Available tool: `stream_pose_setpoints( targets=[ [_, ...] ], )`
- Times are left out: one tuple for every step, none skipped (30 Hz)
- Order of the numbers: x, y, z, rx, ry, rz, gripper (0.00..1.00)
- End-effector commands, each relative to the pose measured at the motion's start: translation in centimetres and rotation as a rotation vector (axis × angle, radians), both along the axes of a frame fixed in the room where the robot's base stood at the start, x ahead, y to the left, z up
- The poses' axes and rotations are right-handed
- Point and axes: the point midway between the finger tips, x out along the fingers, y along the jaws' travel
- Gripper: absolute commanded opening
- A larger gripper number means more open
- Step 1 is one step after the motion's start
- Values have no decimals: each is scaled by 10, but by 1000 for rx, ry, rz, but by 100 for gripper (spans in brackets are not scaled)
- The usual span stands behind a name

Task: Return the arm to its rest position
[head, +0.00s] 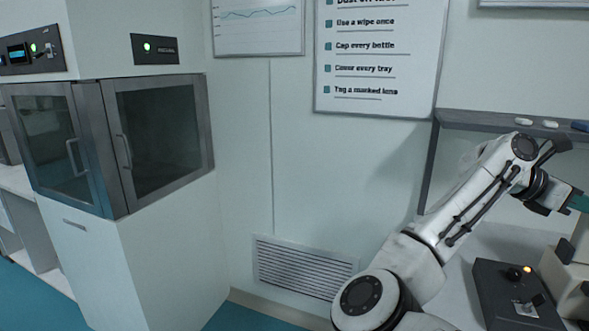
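My white arm rises from the bottom of the head view, bends at an upper joint near the shelf and reaches to the right edge. My gripper (568,203) is at the right edge, partly cut off by the frame. Its fingertips do not show clearly, so I cannot tell whether it is open or shut. A teal piece (580,203) shows beside it at the edge; I cannot tell whether it is held.
A bench (462,292) at the right bears a dark control box (500,290) and a pale instrument (568,277), both close below my gripper. A shelf (470,121) with small items is behind the arm. A glass-doored cabinet (170,230) stands left. Floor between is clear.

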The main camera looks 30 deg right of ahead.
Motion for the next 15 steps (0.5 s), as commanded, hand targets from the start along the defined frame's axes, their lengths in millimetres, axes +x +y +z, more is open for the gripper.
stream_pose_setpoints(
  targets=[
    [-3,-3,20,-96,149,43,0],
    [-2,-3,34,-151,235,70,0],
    [2,-1,51,-220,351,107,0],
    [7,2,64,-271,440,135,0],
    [14,6,76,-319,530,163,0],
    [26,14,90,-382,651,202,0],
    [36,21,99,-427,740,231,0],
    [48,29,107,-471,830,260,0],
    [65,41,115,-529,952,300,0],
    [79,52,119,-570,1044,331,0],
    [93,63,120,-610,1137,361,0],
    [112,79,120,-661,1259,400,0],
    [127,93,117,-700,1351,430,0],
    [142,106,113,-736,1443,461,0],
    [160,125,103,-783,1565,501,0]
  ],
)
